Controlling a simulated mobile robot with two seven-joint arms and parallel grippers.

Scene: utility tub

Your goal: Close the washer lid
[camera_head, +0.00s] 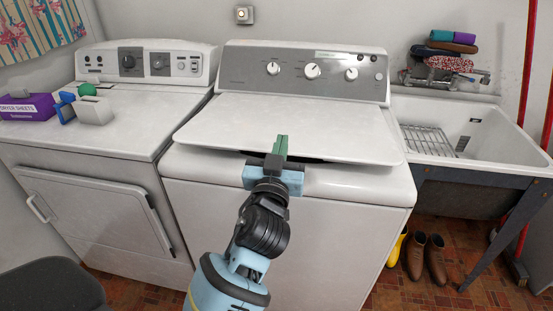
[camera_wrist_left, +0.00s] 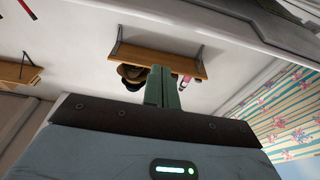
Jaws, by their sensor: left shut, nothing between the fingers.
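The white washer (camera_head: 285,225) stands in the middle of the head view. Its lid (camera_head: 290,125) is nearly down, with a narrow dark gap under its front edge. My left gripper (camera_head: 279,146) is at the front edge of the lid, near its middle, with its green fingers shut and empty. The fingers overlap the lid's edge in the picture; I cannot tell whether they touch it. In the left wrist view the shut green fingers (camera_wrist_left: 162,88) point up toward the wall and ceiling area, and the lid is not clearly seen. My right gripper is not in view.
A white dryer (camera_head: 95,200) stands at the left, with a purple dryer-sheets box (camera_head: 27,106) and small items on top. A utility tub (camera_head: 490,140) is at the right, with boots (camera_head: 425,255) below. A wooden shelf (camera_wrist_left: 150,60) shows in the wrist view.

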